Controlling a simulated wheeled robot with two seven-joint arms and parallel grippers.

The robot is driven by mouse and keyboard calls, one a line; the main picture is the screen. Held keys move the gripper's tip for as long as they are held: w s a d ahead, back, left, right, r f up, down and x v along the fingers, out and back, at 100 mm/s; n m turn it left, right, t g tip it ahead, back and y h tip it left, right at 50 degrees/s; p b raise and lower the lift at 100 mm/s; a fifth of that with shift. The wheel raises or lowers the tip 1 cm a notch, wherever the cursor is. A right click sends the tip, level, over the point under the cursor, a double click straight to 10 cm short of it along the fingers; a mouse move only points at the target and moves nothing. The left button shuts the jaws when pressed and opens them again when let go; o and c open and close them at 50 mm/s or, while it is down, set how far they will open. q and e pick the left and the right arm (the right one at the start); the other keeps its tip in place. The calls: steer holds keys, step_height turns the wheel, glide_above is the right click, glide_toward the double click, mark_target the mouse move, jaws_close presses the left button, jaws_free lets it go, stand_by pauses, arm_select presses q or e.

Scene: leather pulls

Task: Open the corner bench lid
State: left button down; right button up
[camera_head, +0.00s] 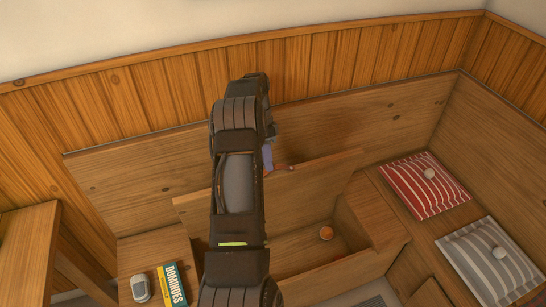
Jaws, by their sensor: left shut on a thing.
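The corner bench lid (315,185) is a wooden panel raised at a steep tilt, with its top edge up in front of the wooden backrest (130,190). The bench's hollow inside shows below it. A brown leather pull (284,168) sits at the lid's top edge. My left gripper (272,158) is at that edge, shut on the leather pull. My left arm hides much of the gripper and the left middle of the lid. My right gripper is not in view.
An orange ball (326,232) lies inside the bench. A red striped cushion (424,186) and a grey striped cushion (490,262) lie on the right seat. A dominoes box (172,284) and a pale rounded object (141,288) are at lower left, near a wooden table (28,240).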

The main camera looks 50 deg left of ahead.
arm_select(q)
steer(key=shift+s+a+f, duration=0.1)
steer(key=shift+s+f, duration=0.1)
steer(key=shift+f, duration=0.3)
steer(key=shift+s+a+f, duration=0.1)
steer(key=shift+s+f, duration=0.1)
steer(key=shift+f, duration=0.3)
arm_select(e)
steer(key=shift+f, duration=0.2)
arm_select(q)
steer(key=c, duration=1.8)
jaws_free()
steer(key=o, duration=0.3)
steer(key=shift+w+a+f, duration=0.3)
steer(key=shift+a+f, duration=0.1)
steer(key=shift+a, duration=0.05)
steer(key=shift+d+r, duration=0.15)
steer(key=shift+r, duration=0.15)
steer(key=shift+w, duration=0.15)
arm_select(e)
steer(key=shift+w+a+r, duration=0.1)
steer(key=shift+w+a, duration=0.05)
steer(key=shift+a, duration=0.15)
